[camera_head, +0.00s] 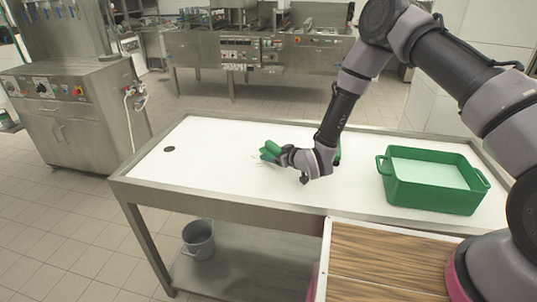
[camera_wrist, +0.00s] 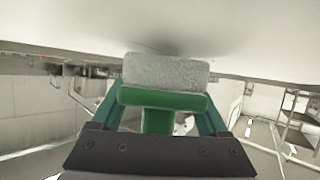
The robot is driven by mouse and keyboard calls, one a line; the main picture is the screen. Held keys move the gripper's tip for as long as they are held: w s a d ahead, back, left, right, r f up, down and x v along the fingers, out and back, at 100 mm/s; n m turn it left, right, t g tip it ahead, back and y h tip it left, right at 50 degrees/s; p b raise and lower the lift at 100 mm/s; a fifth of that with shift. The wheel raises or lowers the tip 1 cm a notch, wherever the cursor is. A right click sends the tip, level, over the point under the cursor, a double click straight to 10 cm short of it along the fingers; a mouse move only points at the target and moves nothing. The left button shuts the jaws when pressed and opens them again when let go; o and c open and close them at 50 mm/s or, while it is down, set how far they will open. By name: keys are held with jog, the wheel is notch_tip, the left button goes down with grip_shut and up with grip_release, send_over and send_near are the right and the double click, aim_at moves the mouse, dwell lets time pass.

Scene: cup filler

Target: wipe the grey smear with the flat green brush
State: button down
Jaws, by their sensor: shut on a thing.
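The flat green brush (camera_head: 270,147) is held low over the white table top (camera_head: 220,140), near its middle in the head view. In the wrist view the brush (camera_wrist: 161,100) shows a green back and handle, with a thick grey pad (camera_wrist: 166,71) facing the pale table surface. The pad is at or very close to that surface; I cannot tell if it touches. My gripper (camera_wrist: 160,118) is shut on the brush handle, with a finger on each side. Faint marks show on the table beside the brush in the head view; I cannot make out the grey smear clearly.
A green bin (camera_head: 430,198) with a pale inside stands on the table's right part. Another green thing (camera_head: 339,151) shows partly behind my arm. A dark round hole (camera_head: 169,149) is at the table's left. A grey bucket (camera_head: 198,240) stands on the lower shelf.

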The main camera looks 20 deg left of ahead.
aim_at(245, 161)
jog(key=shift+w+d+f, duration=0.1)
jog(key=shift+d+f, duration=0.05)
jog(key=shift+d, duration=1)
jog(key=shift+d+f, duration=0.15)
jog(key=shift+d, duration=1)
jog(key=shift+s+r, duration=0.1)
jog(key=shift+s, duration=0.7)
jog(key=shift+s+a+r, duration=0.1)
jog(key=shift+a+r, duration=0.05)
jog(key=shift+a, duration=1)
jog(key=shift+a+r, duration=0.15)
jog(key=shift+a, duration=0.95)
jog(key=shift+s+a+f, duration=0.1)
jog(key=shift+s+a, duration=0.05)
jog(key=shift+a, duration=1.6)
jog(key=shift+s+a+f, duration=0.1)
jog(key=shift+a, duration=1.65)
jog(key=shift+s+a, duration=0.15)
jog(key=shift+a, duration=1.6)
jog(key=shift+w+r, duration=0.1)
jog(key=shift+r, duration=2.95)
